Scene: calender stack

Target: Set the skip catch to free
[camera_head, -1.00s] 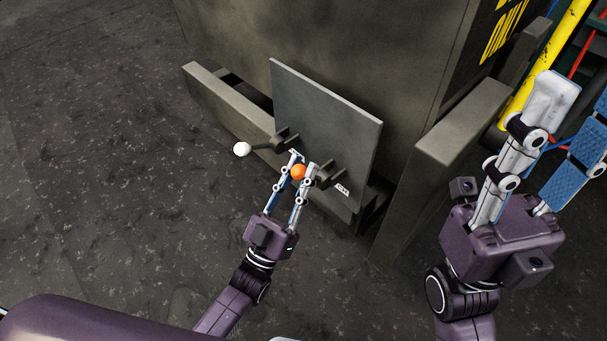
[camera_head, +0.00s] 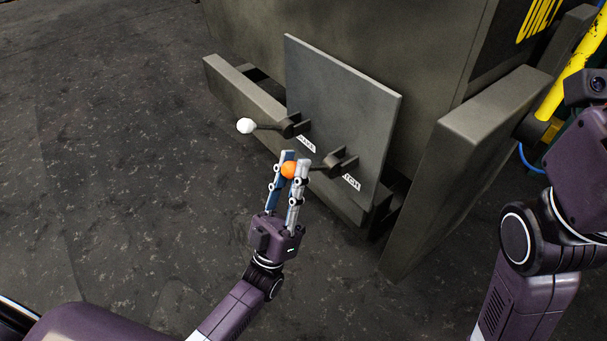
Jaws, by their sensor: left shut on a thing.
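A grey upright plate (camera_head: 340,95) carries two dark levers with ball knobs. The right lever (camera_head: 335,163) has an orange knob (camera_head: 289,170) and points left, out from the plate. A white label (camera_head: 351,182) beside its pivot reads in part "TCH". My left gripper (camera_head: 294,166) is shut on the orange knob, one finger on each side. The other lever has a white knob (camera_head: 245,126) and also points left; its label (camera_head: 306,144) is hard to read. My right gripper body (camera_head: 585,150) is cut off by the right edge, and its fingers are out of view.
The plate stands against a large dark metal housing (camera_head: 390,40). A thick grey upright beam (camera_head: 470,150) stands to its right, and a low beam (camera_head: 240,100) lies to the left. A yellow rail (camera_head: 572,75) is at far right. The floor at left is clear.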

